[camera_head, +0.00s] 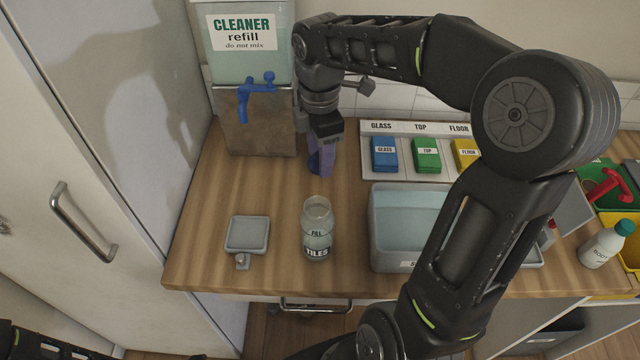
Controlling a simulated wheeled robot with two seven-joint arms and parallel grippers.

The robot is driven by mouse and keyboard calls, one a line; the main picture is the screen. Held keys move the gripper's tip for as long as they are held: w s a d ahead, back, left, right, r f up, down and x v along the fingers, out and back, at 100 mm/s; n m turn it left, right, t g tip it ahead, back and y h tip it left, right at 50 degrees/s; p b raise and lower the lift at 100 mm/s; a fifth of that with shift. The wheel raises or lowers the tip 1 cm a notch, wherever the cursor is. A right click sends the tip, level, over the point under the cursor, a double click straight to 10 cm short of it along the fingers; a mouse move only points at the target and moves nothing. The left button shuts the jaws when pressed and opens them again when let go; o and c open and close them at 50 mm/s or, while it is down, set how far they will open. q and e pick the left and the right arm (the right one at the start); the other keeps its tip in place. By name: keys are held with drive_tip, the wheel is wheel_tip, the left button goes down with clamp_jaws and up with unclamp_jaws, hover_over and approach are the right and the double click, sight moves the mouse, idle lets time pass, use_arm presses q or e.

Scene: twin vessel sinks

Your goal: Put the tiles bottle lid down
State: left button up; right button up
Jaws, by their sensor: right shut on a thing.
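The clear tiles bottle (317,240) stands upright and open-topped on the wooden counter. Its label reads TILES, with a FILL mark above it.
A cleaner refill tank (255,110) with a blue tap stands behind left. A small grey dish (246,234) sits left of the bottle, a grey basin (385,256) right. Blue, green and yellow sponges lie in a labelled rack (378,174).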

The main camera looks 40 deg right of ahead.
hover_over(320, 192)
drive_tip(key=shift+f, duration=2.3)
drive_tip(key=shift+f, duration=1.85)
drive_tip(key=shift+f, duration=0.15)
drive_tip(key=o, duration=1.3)
wheel_tip(320, 192, up, 12)
drive_tip(key=shift+r, duration=0.2)
